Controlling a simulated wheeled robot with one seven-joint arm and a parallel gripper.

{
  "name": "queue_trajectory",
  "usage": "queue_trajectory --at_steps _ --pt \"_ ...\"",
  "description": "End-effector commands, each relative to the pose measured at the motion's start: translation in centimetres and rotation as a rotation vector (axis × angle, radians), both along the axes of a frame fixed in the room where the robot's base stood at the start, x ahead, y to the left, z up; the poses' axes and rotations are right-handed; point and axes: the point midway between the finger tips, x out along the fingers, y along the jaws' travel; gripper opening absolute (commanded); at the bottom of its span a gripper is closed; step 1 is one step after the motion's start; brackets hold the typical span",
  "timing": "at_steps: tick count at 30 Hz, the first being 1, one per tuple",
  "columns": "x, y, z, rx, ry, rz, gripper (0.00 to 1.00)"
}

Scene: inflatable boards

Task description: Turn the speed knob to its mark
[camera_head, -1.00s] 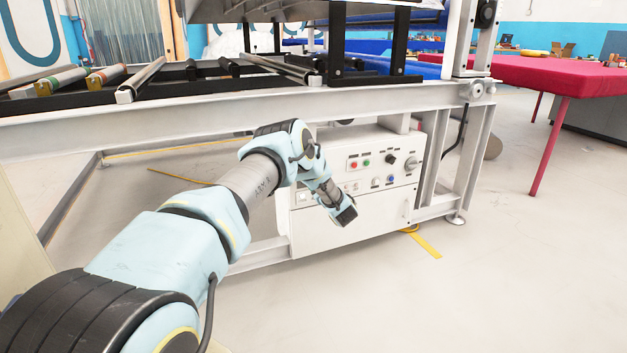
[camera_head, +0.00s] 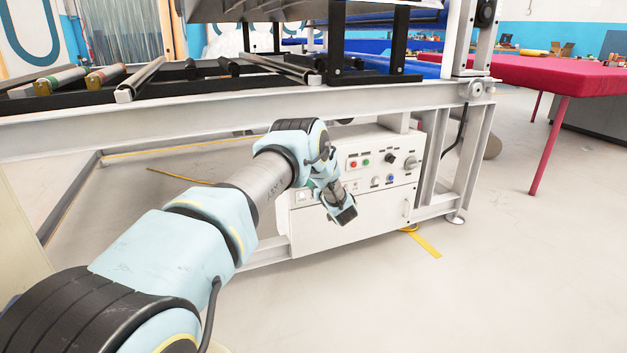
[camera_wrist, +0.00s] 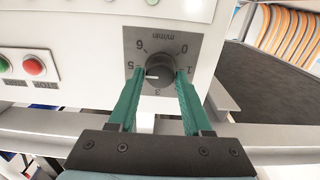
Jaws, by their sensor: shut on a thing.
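The speed knob (camera_wrist: 160,64) is a round black dial on a grey square plate (camera_wrist: 136,36) marked m/min, which appears upside down in the wrist view. Its white pointer line faces left, between the 5 and the 3. My gripper (camera_wrist: 159,75) has one green finger on each side of the knob and is shut on it. The left finger hides part of the scale, and I cannot make out a separate target mark. In the head view my wrist covers the knob, on the left part of the white control box (camera_head: 345,232).
A green button (camera_wrist: 3,65) and a red button (camera_wrist: 34,67) sit beside the knob. The head view also shows a black knob (camera_head: 390,158) and a grey rotary switch (camera_head: 410,163). A frame beam (camera_head: 225,112) runs above the box. The floor in front is clear.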

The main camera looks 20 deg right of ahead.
Motion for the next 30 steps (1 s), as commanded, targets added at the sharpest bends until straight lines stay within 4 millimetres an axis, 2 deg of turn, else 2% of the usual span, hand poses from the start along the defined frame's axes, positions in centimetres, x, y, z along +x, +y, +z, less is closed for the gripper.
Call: queue_trajectory --at_steps 7,8,15,25,30 --pt "0.0 0.0 -0.1 0.0 0.002 0.0 0.0" --pt "0.0 0.0 -0.1 0.0 0.002 0.0 0.52" --pt "0.0 0.0 -0.1 0.0 0.001 0.0 0.79" --pt "-0.4 -0.1 0.0 0.0 0.002 -0.001 0.79" --pt "-2.8 -0.5 0.2 0.001 0.002 -0.002 0.79"
